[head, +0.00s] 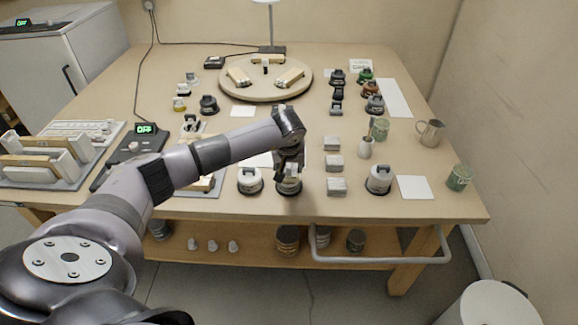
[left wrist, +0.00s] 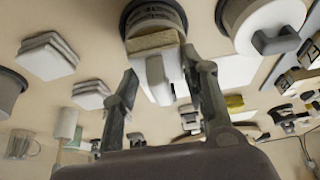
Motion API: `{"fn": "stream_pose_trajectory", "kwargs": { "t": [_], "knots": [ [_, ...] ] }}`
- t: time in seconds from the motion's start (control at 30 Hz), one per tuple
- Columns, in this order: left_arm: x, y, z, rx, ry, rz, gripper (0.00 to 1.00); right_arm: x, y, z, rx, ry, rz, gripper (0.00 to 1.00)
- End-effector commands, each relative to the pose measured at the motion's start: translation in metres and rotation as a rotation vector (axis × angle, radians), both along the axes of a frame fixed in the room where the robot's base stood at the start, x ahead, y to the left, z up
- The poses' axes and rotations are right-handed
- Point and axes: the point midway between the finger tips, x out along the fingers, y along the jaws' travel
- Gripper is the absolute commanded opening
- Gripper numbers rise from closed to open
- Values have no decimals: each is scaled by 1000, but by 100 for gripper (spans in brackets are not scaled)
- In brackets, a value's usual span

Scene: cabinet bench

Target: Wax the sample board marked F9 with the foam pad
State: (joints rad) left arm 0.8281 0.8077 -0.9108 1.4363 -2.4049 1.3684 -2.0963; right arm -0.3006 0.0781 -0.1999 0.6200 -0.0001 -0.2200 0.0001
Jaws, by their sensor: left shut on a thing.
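My left gripper (head: 289,158) is shut on the foam pad, at the front middle of the bench. In the left wrist view the gripper (left wrist: 168,72) has the pad's white back (left wrist: 158,78) between its fingers. The pad's tan foam (left wrist: 152,42) faces an open round tin (left wrist: 153,16) and looks to be at its mouth; I cannot tell if it touches. The tin (head: 289,187) also shows below the gripper in the head view. A pale board (head: 204,184) lies partly hidden behind my arm. I cannot read F9 on any board. My right gripper is out of view.
White-lidded tins stand left (head: 250,181) and right (head: 379,179) of the held pad. Stacked grey pads (head: 336,186) lie close by on the right. A round turntable (head: 263,93) with boards is at the back. A board rack (head: 43,160) stands at the left.

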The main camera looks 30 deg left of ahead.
Motion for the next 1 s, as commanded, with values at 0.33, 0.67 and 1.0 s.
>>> {"fn": "stream_pose_trajectory", "kwargs": {
  "t": [0.33,0.67,1.0],
  "knots": [
    [1,1,32,3,-4,0,19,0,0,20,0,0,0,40],
    [1,1,58,2,-5,0,19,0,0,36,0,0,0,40],
    [1,1,68,2,-4,1,19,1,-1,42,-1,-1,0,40]
  ]
}}
